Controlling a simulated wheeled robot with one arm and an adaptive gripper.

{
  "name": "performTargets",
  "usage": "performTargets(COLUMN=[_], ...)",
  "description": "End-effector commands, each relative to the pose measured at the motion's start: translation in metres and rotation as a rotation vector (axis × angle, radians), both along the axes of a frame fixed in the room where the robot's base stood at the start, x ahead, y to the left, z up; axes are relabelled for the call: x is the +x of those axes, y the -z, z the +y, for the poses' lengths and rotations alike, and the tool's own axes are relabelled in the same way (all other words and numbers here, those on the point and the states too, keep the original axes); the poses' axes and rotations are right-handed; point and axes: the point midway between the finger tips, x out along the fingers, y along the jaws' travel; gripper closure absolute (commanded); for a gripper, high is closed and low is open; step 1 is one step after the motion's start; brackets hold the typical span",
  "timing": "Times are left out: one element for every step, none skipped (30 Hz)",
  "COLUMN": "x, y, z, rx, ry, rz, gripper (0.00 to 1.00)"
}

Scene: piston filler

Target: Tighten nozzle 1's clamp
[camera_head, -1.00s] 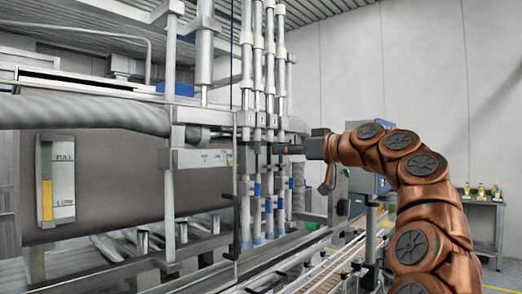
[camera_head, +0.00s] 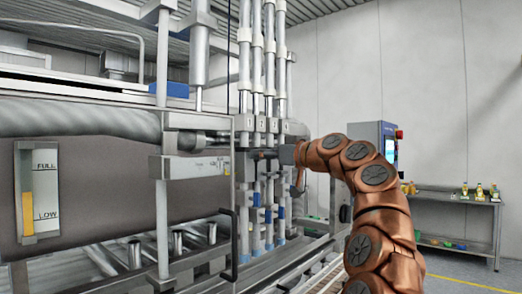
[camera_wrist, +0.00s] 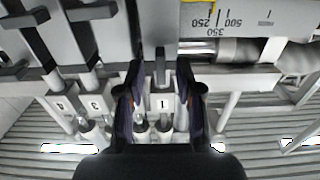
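The nozzle row of the filler shows in the head view as several upright tubes with blue bands (camera_head: 255,199), below numbered plates. My gripper (camera_head: 291,154) is at the right side of this row, at clamp height, small and partly hidden. In the wrist view my gripper (camera_wrist: 160,88) is open, with one dark finger on each side of a narrow grey upright piece (camera_wrist: 160,65), apparently nozzle 1's clamp handle. The white plate marked 1 (camera_wrist: 163,103) lies between the fingers. Gaps seem to remain beside the piece; contact is not clear.
Neighbouring clamps with dark bars (camera_wrist: 91,12) stand close on the left in the wrist view, and a scale plate (camera_wrist: 235,18) is on the right. A grey frame post (camera_head: 163,190) and hopper gauge (camera_head: 38,190) are at left in the head view. A side table (camera_head: 455,202) stands right.

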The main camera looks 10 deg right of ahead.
Motion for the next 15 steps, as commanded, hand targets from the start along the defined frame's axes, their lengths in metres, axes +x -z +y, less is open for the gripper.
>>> performTargets(x=[0.0034,0.0046,0.0059,0.0065,0.0067,0.0068,0.0068,0.0067,0.0066,0.0066,0.0066,0.0066,0.0067,0.0065,0.0066], y=[-0.0012,-0.0008,-0.0003,0.0000,0.0002,0.0004,0.0006,0.0006,0.0007,0.0006,0.0007,0.0007,0.0008,0.0006,0.0006], z=[0.0027,0.0038,0.0050,0.0055,0.0059,0.0061,0.0064,0.0063,0.0064,0.0065,0.0065,0.0066,0.0067,0.0065,0.0066], rx=[-0.001,-0.001,-0.001,-0.001,-0.001,-0.001,-0.001,-0.001,-0.001,-0.001,-0.001,-0.001,-0.001,-0.001,-0.001], ry=[-0.001,-0.001,-0.001,-0.001,-0.002,-0.002,-0.002,-0.002,-0.002,-0.002,-0.002,-0.003,-0.003,-0.003,-0.003], rz=[0.001,0.001,0.001,0.001,0.001,0.001,0.001,0.001,0.001,0.001,0.001,0.001,0.001,0.001,0.001], gripper=[0.65,0.65,0.65,0.65,0.65,0.65,0.65,0.65,0.65,0.65,0.66,0.70,0.73,0.76,0.80])
